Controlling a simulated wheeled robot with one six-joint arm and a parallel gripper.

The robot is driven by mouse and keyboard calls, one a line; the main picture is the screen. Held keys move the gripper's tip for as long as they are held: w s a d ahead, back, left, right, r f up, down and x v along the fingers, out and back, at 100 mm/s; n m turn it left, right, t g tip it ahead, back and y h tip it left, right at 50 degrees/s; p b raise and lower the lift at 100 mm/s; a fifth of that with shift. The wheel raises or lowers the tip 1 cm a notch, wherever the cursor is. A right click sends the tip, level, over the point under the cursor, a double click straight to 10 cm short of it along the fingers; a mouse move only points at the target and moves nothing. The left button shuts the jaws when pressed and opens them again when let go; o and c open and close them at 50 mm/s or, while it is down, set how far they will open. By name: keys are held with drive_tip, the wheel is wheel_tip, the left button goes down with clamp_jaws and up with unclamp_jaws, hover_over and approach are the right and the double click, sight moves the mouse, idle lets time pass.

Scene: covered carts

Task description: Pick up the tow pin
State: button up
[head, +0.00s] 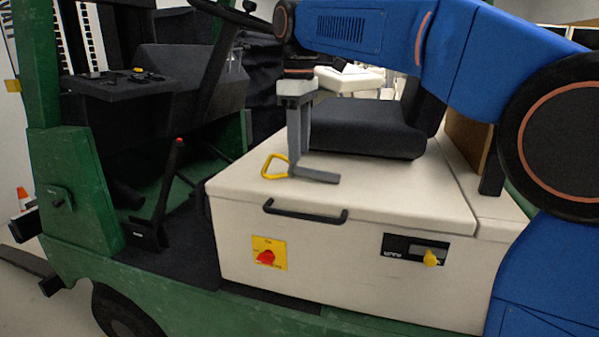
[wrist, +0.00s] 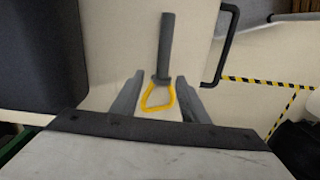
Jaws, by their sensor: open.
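The tow pin is a dark grey rod (head: 318,176) with a yellow loop handle (head: 268,168). It lies flat on the cream cover (head: 385,195) of the cart, near the black handle. My gripper (head: 296,164) points down over the pin, close to where the loop meets the rod. In the wrist view, the tow pin (wrist: 165,45) has its rod pointing away and its loop nearest me. My gripper (wrist: 160,79) is open, with one finger on each side of the loop and the collar. I see a gap on both sides. I cannot tell whether the fingertips touch the cover.
A black seat (head: 355,130) stands just behind the pin. A black bar handle (head: 305,213) is on the cover's front edge. The steering column (head: 208,85) is at left. The cover right of the pin is clear.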

sight(301, 171)
drive_tip(key=shift+s+f, duration=0.15)
drive_tip(key=shift+f, duration=1)
drive_tip(key=shift+s+f, duration=0.1)
drive_tip(key=shift+f, duration=1.05)
clamp_jaws()
